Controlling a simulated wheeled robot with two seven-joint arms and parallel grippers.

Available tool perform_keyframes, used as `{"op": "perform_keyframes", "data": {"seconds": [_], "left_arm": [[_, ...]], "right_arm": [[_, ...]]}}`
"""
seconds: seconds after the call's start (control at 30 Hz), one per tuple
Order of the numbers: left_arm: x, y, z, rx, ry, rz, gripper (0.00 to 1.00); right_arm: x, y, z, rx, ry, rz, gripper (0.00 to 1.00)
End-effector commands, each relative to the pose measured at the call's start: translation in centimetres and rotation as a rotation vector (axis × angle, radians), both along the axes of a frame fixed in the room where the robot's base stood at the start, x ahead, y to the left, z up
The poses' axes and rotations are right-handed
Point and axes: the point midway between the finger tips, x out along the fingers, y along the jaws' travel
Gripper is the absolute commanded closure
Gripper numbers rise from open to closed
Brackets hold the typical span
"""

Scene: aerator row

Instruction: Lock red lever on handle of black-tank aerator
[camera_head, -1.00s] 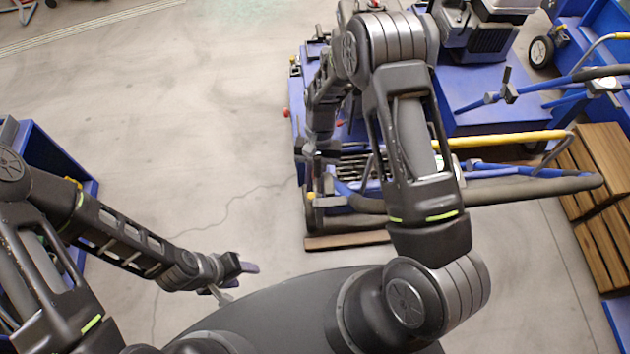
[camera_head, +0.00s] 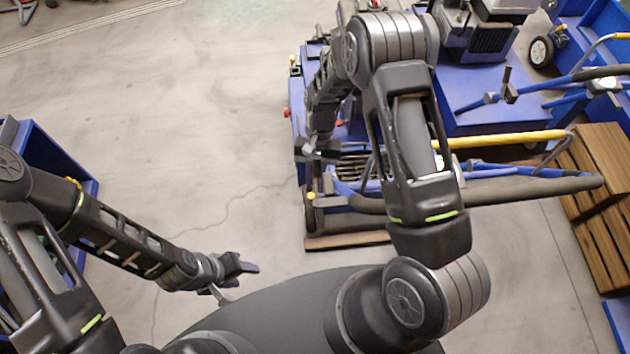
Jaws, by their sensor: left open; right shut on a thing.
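A blue aerator (camera_head: 300,150) stands at the centre right, with a black-padded handle bar (camera_head: 530,190) reaching right. My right arm crosses in front and hides much of it. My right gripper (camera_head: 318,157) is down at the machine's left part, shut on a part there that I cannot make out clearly. A small red knob (camera_head: 285,113) shows on the machine's left edge, above the gripper. I cannot clearly pick out the red lever or the black tank. My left gripper (camera_head: 238,272) is open and empty over bare floor at the lower left, apart from the machine.
A second blue machine (camera_head: 480,120) with an engine stands behind, and a yellow bar (camera_head: 510,139) crosses above the black handle. Wooden crates (camera_head: 600,165) stand at the right. A blue frame (camera_head: 60,155) is at the left. The floor (camera_head: 180,120) between is clear.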

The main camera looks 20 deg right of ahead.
Motion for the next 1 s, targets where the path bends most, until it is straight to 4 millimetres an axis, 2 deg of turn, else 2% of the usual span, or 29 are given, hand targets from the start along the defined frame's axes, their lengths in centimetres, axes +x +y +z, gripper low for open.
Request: {"op": "perform_keyframes", "data": {"seconds": [0.37,0.7,0.97,1.0], "left_arm": [[0.00,0.00,0.03,0.000,0.000,0.000,0.51],[0.00,0.00,0.34,0.000,0.000,0.000,0.51],[0.00,-0.01,0.31,0.000,0.000,0.000,0.51],[0.00,0.00,0.31,0.000,0.000,0.000,0.51]], "right_arm": [[0.10,-0.02,0.08,-0.001,-0.004,-0.001,1.00],[-0.38,0.10,-0.21,-0.030,-0.120,-0.001,1.00],[-0.38,0.10,-0.29,-0.031,-0.123,0.000,1.00],[-0.38,0.11,-0.29,-0.031,-0.123,0.000,0.79]]}}
